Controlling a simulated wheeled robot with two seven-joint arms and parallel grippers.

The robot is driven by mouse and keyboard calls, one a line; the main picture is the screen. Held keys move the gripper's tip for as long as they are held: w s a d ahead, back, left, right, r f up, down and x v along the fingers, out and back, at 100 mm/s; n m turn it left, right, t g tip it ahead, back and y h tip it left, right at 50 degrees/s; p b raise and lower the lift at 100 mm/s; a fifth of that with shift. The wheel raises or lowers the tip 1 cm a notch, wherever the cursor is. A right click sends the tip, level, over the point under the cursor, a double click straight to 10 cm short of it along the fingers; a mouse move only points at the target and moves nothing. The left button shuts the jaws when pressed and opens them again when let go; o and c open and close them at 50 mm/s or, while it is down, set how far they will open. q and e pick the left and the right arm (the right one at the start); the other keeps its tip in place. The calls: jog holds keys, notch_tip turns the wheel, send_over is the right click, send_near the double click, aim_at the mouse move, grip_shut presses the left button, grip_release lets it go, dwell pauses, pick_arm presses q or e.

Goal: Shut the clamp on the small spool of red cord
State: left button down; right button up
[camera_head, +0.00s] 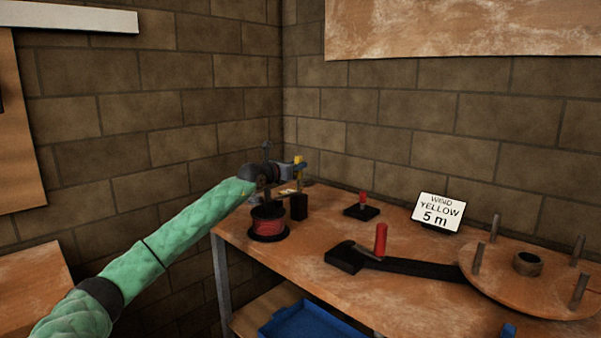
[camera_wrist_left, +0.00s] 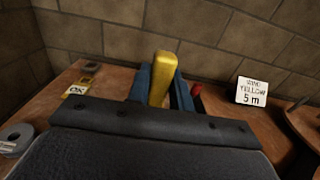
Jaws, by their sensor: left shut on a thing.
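The small spool of red cord (camera_head: 268,222) stands upright near the left front corner of the workbench, its black upper flange partly behind my forearm's end. My left gripper (camera_head: 292,172) is just above and behind the spool, to its right. Its blue fingers are shut on a yellow lever (camera_head: 299,160), which I take to be the clamp's handle. In the left wrist view the yellow lever (camera_wrist_left: 163,78) stands between the two fingers (camera_wrist_left: 161,88). The clamp's body and jaw are mostly hidden by my gripper, so its angle cannot be told. My right gripper is not in view.
A black block (camera_head: 299,207) stands right of the spool. A red-handled piece (camera_head: 362,206), a black arm with a red grip (camera_head: 381,240), a wooden wheel with pegs (camera_head: 527,285) and a "WIND YELLOW 5 m" sign (camera_head: 437,212) are farther right. A blue tray (camera_head: 310,322) is below.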

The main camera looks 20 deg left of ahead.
pick_arm(q)
jog(key=shift+s+f+b, duration=0.1)
jog(key=shift+f+b, duration=0.1)
jog(key=shift+b, duration=0.2)
jog(key=c, duration=1.6)
grip_release()
jog(key=o, duration=0.3)
jog(key=shift+s+a, duration=0.1)
jog(key=shift+a, duration=0.05)
jog(key=shift+o, duration=0.3)
jog(key=shift+s+r, duration=0.1)
jog(key=shift+r, duration=0.1)
